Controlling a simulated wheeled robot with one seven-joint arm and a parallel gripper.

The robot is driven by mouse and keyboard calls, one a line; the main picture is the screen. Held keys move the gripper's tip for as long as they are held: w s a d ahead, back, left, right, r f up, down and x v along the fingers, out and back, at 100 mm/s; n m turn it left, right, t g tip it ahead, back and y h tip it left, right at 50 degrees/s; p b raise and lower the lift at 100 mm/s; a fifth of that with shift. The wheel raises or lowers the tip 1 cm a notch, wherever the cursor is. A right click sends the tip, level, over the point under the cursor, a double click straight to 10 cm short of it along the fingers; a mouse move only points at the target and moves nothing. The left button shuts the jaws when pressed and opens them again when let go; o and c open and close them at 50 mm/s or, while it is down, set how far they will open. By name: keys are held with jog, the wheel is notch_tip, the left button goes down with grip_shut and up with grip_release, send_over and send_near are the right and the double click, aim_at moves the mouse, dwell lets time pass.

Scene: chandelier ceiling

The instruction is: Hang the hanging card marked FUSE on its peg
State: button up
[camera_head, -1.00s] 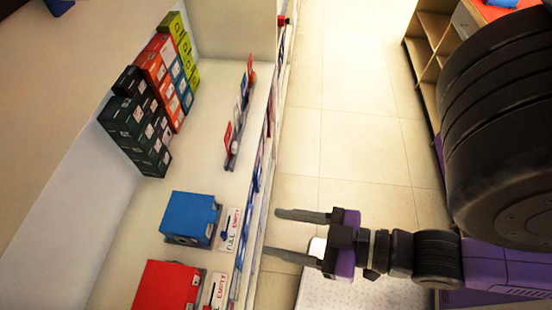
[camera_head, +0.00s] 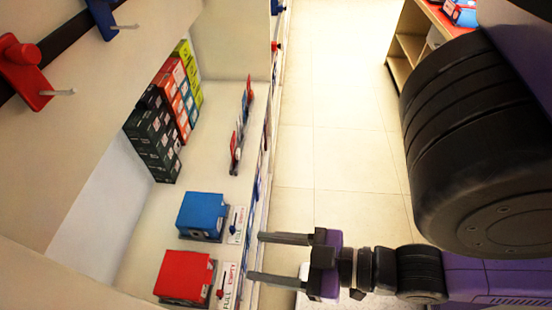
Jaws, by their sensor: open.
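My gripper (camera_head: 258,257) is open and empty at the lower middle of the head view, with its two dark fingers pointing left toward the front edge of the shelf. At the upper left, a blue holder (camera_head: 103,18) and a red holder (camera_head: 25,72) each carry a thin metal peg, one a blue-side peg (camera_head: 126,27) and one a red-side peg (camera_head: 64,92). I cannot make out a card marked FUSE.
A blue box (camera_head: 201,214) and a red box (camera_head: 185,275) stand on the shelf (camera_head: 205,160) beside FULL/EMPTY labels (camera_head: 237,222). Stacked small boxes (camera_head: 153,140) stand behind. The tiled floor (camera_head: 335,150) is clear; a wooden shelf unit (camera_head: 408,45) stands at the upper right.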

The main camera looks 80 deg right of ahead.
jog(key=w+d+f+m+g+h, duration=0.1)
jog(key=w+d+f+m+h, duration=0.25)
jog(key=d, duration=0.45)
jog(key=w+d+f+m+g+h, duration=0.1)
jog(key=w+d+f+m+h, duration=0.1)
jog(key=d+m+h, duration=0.45)
jog(key=s+d+f+m+g+y, duration=0.1)
jog(key=s+d+f+m+g, duration=0.15)
jog(key=d+f+m, duration=0.75)
jog(key=s+d+f+m+g+y, duration=0.1)
jog(key=s+d+f+m+g, duration=0.15)
jog(key=d+f, duration=0.8)
jog(key=m+t+y, duration=1)
jog(key=m, duration=0.2)
send_near(240, 155)
jog(key=shift+w+f, duration=0.15)
jog(key=shift+w, duration=2.4)
jog(key=shift+w+f, duration=0.15)
jog(key=shift+w, duration=2.4)
